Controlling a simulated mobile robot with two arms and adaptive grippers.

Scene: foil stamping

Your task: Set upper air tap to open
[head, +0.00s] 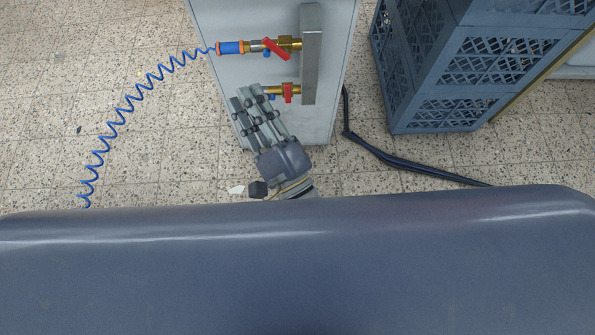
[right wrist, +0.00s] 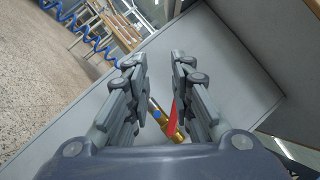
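The upper air tap (head: 290,43) is a brass valve on a grey metal manifold. Its red handle (head: 276,48) lies at a slant to the pipe, and an orange-and-blue hose coupling (head: 230,48) sits at its left end. The lower tap (head: 275,91) is brass with a red handle (head: 288,93) pointing down, across its pipe. My right gripper (head: 247,93) is open, below and left of the upper handle and beside the lower tap. In the right wrist view a brass tap (right wrist: 171,126) and red handle (right wrist: 174,111) show between the fingers; I cannot tell which tap. My left gripper is out of view.
A coiled blue hose (head: 127,108) runs left and down from the coupling. The taps are mounted on a light grey cabinet (head: 230,15). Blue-grey crates (head: 455,75) stand at right, and a black hose (head: 400,162) lies on the floor. The floor at left is mostly free.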

